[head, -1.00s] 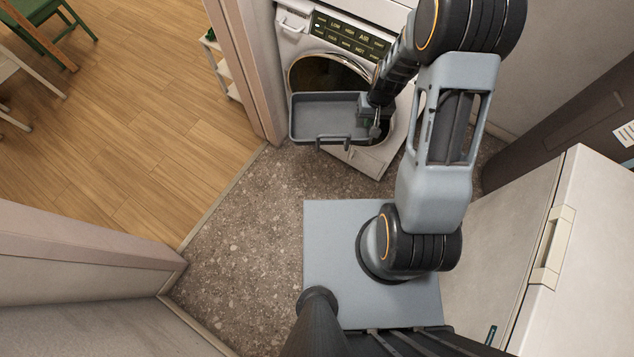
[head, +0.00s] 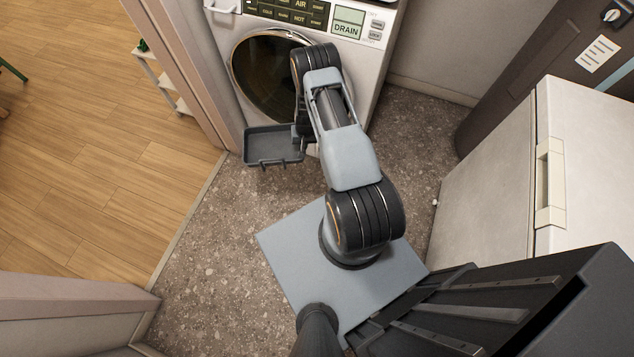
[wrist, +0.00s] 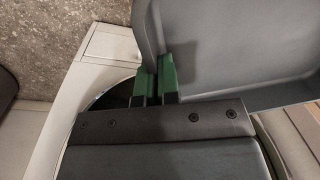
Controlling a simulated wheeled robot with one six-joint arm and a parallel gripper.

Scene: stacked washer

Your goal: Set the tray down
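The grey tray (head: 272,158) is a shallow rectangular pan with raised walls. In the head view it hangs level in front of the washer (head: 350,55), left of my arm, above the speckled floor. My gripper (wrist: 155,82) shows green-lined fingers in the wrist view, closed on the wall of the tray (wrist: 235,50). In the head view my arm mostly hides the gripper. The tray looks empty where visible. Whether its underside touches anything cannot be seen.
Speckled floor (head: 215,215) is clear left of my base, with wood floor (head: 80,170) beyond a doorway. A door frame (head: 190,75) stands close left of the tray. A white cabinet (head: 500,190) stands at the right.

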